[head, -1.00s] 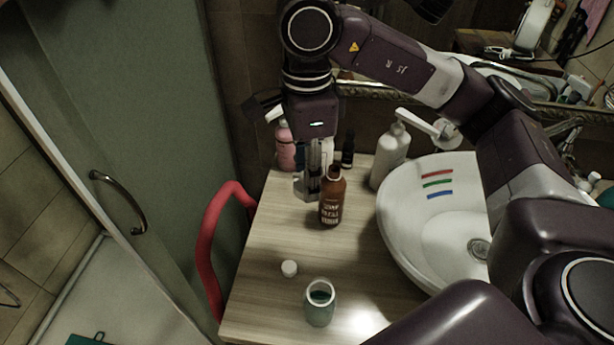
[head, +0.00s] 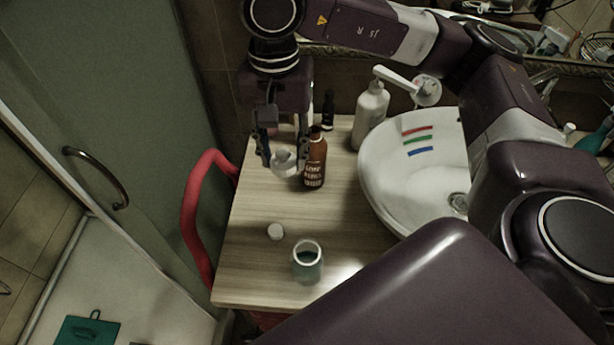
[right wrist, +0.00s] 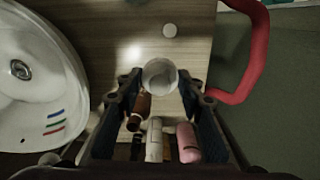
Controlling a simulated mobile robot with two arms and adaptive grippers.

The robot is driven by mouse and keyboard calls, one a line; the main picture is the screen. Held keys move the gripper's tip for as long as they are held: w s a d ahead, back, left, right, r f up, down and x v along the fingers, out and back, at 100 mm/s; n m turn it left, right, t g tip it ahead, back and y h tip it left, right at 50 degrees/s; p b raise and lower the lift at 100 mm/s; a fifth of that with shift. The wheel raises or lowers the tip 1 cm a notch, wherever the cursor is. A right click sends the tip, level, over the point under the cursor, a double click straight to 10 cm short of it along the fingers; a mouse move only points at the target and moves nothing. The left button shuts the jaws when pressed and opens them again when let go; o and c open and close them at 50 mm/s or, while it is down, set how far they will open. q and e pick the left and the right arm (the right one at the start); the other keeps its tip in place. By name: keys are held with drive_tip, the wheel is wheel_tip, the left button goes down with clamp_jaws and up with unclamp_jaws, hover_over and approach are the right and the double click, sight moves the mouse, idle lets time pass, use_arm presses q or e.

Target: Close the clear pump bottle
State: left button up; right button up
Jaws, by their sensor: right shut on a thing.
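My right gripper (head: 284,158) is shut on a pale, round, cup-like piece (head: 284,163), held left of the brown bottle. In the right wrist view the piece (right wrist: 160,74) sits between the fingertips (right wrist: 160,80), its round end facing the camera. I cannot tell whether it is the pump bottle's top or a small vessel. An open clear jar with a teal tint (head: 308,263) stands upright near the counter's front. A small white cap (head: 275,231) lies behind it to the left. No clear bottle with a pump is recognisable. My left gripper is not in view.
A brown bottle (head: 315,165) stands close beside the right gripper. A white pump bottle (head: 371,115) stands by the basin (head: 385,185). A pink bottle (right wrist: 187,143) is near the gripper.

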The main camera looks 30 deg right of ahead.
drive_tip(key=n, duration=0.3)
drive_tip(key=shift+s+a+f+n, duration=0.1)
drive_tip(key=shift+s+f+n, duration=0.05)
drive_tip(key=shift+f+n, duration=0.2)
drive_tip(key=n, duration=0.2)
drive_tip(key=f+n, duration=0.1)
drive_tip(key=n, duration=0.1)
drive_tip(key=shift+s+a, duration=0.15)
drive_tip(key=shift+a, duration=0.05)
